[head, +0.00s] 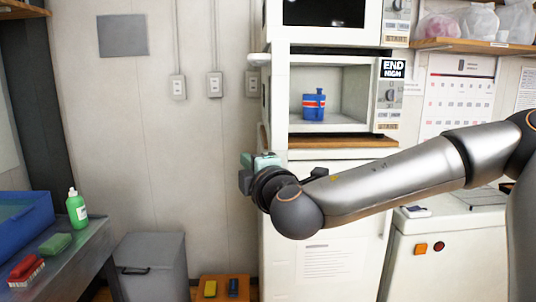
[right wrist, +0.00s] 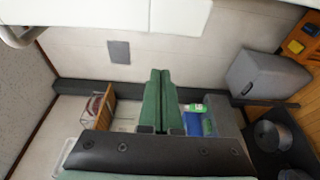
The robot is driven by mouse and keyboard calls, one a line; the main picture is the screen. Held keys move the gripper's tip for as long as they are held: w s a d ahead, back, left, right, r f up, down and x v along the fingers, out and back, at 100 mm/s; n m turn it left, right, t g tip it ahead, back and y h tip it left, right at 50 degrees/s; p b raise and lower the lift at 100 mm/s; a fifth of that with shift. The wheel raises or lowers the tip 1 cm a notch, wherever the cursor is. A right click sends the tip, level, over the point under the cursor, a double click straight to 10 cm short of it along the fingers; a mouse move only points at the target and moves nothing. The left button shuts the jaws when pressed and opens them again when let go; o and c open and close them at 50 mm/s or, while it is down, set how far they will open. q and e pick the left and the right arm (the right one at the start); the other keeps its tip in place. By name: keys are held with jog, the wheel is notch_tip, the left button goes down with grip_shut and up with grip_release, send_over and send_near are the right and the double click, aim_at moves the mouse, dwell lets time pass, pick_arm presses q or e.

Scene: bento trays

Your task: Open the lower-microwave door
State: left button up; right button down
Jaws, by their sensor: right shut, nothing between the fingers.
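My right gripper (head: 258,160) is below and left of the cavity, apart from the door. In the right wrist view its green fingers (right wrist: 160,98) are shut together and empty. A pale curved bar (right wrist: 18,38) shows at that view's upper left. My left gripper is not in view.
Another microwave (head: 330,12) sits above. A grey bin (head: 150,265) and a side table with a green bottle (head: 77,208) and blue tray (head: 22,225) stand left.

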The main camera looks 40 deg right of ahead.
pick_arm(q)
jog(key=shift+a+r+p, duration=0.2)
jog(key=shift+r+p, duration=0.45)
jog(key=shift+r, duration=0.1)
pick_arm(e)
jog(key=s+d, duration=0.2)
jog(key=d, duration=0.1)
jog(key=shift+d, duration=0.2)
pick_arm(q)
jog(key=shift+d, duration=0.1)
pick_arm(e)
jog(key=shift+d, duration=0.1)
